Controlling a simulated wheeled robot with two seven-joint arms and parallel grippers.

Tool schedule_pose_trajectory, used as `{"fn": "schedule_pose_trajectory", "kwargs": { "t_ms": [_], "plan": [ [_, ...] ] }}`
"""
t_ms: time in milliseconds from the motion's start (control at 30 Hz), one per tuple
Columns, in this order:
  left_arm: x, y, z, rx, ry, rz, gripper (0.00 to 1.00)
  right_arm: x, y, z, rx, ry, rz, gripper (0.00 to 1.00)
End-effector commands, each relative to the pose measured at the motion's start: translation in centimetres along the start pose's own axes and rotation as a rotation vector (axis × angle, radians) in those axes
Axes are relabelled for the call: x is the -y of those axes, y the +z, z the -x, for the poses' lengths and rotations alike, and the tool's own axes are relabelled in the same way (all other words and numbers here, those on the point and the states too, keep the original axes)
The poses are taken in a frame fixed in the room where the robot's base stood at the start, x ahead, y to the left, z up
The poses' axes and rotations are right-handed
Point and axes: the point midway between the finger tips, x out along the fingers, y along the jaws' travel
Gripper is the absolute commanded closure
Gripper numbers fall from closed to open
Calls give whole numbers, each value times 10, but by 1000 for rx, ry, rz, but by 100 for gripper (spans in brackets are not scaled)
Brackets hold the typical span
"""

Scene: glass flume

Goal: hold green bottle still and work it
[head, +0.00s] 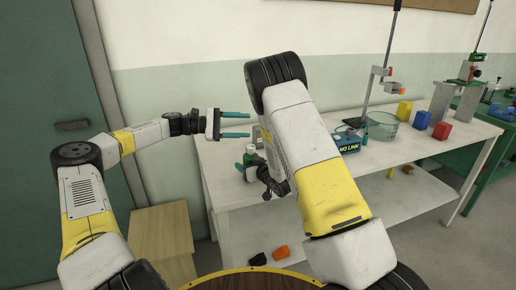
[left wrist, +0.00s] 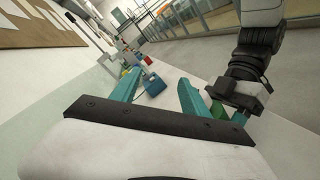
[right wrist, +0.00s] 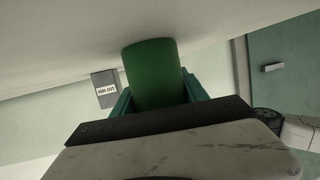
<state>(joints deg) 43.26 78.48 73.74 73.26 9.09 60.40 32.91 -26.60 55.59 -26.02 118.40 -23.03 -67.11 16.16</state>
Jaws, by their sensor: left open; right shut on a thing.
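The green bottle (head: 250,156) stands at the near left end of the white bench, partly hidden by my right arm and gripper. In the right wrist view its green body (right wrist: 152,75) sits between the teal fingers. My right gripper (head: 246,168) is shut on it; its fingers are hard to make out in the head view. My left gripper (head: 250,125) is open and empty, above and left of the bottle, its two teal fingers pointing right. They also show apart in the left wrist view (left wrist: 157,86), with a green patch, likely the bottle (left wrist: 219,109), right of them.
A dark "NO LINK" display (head: 348,148) and a glass bowl (head: 382,126) by a stand are farther along the bench (head: 415,150). Yellow (head: 404,110), blue (head: 421,119) and red (head: 441,130) blocks stand beyond. A wooden cabinet (head: 160,235) is at lower left.

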Motion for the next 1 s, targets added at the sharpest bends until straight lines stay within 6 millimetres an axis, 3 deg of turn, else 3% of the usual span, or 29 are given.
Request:
{"fn": "schedule_pose_trajectory", "kwargs": {
  "t_ms": [200, 333, 500, 667, 1000],
  "plan": [
    [39, -30, 34, 88, -88, 535, 47, 0, 0, 0, -1, 0, 0, 96],
    [54, -36, 49, 115, -134, 734, 47, 0, 0, 0, -1, 0, 0, 96],
    [63, -38, 56, 129, -164, 852, 47, 0, 0, 0, -1, 0, 0, 96],
    [66, -35, 41, 133, -170, 866, 47, 0, 0, 0, -1, 0, 0, 96],
    [72, -23, -24, 133, -169, 864, 47, 0, 0, 0, -1, 0, 0, 96]
  ]
}}
